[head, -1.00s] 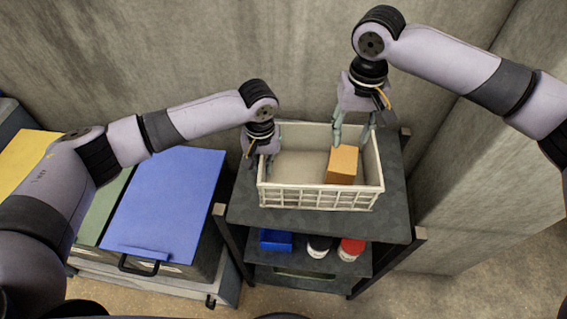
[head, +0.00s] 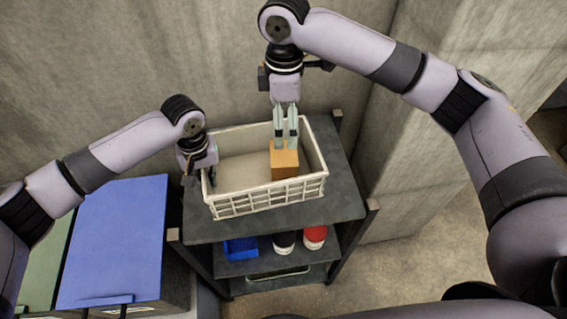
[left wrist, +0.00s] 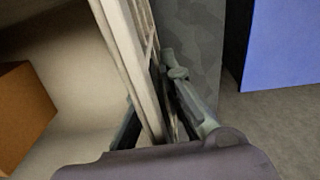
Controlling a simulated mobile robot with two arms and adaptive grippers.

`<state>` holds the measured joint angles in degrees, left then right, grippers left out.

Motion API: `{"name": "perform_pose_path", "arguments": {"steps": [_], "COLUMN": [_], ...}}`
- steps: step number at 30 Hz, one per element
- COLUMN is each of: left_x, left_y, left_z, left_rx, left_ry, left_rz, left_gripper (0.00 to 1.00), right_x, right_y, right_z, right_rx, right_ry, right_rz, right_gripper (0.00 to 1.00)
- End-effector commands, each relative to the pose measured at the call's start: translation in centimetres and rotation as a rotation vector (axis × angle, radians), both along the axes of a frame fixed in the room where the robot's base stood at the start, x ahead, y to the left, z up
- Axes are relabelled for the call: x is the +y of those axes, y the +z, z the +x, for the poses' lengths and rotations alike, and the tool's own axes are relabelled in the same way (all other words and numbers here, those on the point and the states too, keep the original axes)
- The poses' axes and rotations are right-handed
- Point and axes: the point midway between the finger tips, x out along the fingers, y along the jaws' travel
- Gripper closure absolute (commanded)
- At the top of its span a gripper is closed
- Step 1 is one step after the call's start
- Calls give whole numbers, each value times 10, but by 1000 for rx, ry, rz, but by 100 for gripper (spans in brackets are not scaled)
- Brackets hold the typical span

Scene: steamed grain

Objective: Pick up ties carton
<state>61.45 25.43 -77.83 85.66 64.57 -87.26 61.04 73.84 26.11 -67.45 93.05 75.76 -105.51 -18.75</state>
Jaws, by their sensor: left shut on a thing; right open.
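An orange-brown carton (head: 284,165) stands inside a cream slatted basket (head: 268,200), towards its right end. The carton also shows at the left edge of the left wrist view (left wrist: 24,108). My left gripper (head: 207,176) is shut on the basket's left wall; in the left wrist view one finger is on each side of that wall (left wrist: 140,75). My right gripper (head: 286,140) points down right over the carton, open, with its fingertips close to the carton's top. I cannot tell whether they touch it.
The basket stands on the top of a dark shelf unit (head: 340,200). Lower down are a blue box (head: 241,248), a dark jar (head: 284,242) and a red jar (head: 315,237). A blue-lidded bin (head: 115,240) stands to the left. A concrete wall is behind.

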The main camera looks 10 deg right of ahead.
Motion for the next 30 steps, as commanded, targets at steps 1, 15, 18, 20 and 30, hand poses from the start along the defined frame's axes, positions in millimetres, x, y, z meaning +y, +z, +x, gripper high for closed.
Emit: {"name": "perform_pose_path", "arguments": {"steps": [1,15,18,20,30], "left_x": [0,0,0,0,0], "left_y": [0,1,1,0,1], "left_z": [0,0,0,0,0], "left_rx": [-1,-1,-1,-1,-1], "left_ry": [0,0,0,0,0], "left_rz": [0,0,0,0,0], "left_gripper": [100,100,100,100,100], "right_x": [0,-1,-1,0,2], "right_y": [-2,-66,-72,-79,-119], "right_z": [0,0,-1,-1,-2], "right_rx": [2,2,2,3,1], "right_ry": [17,34,34,34,34], "right_rz": [0,-1,-2,-1,0], "right_gripper": [6,6,6,6,6]}}
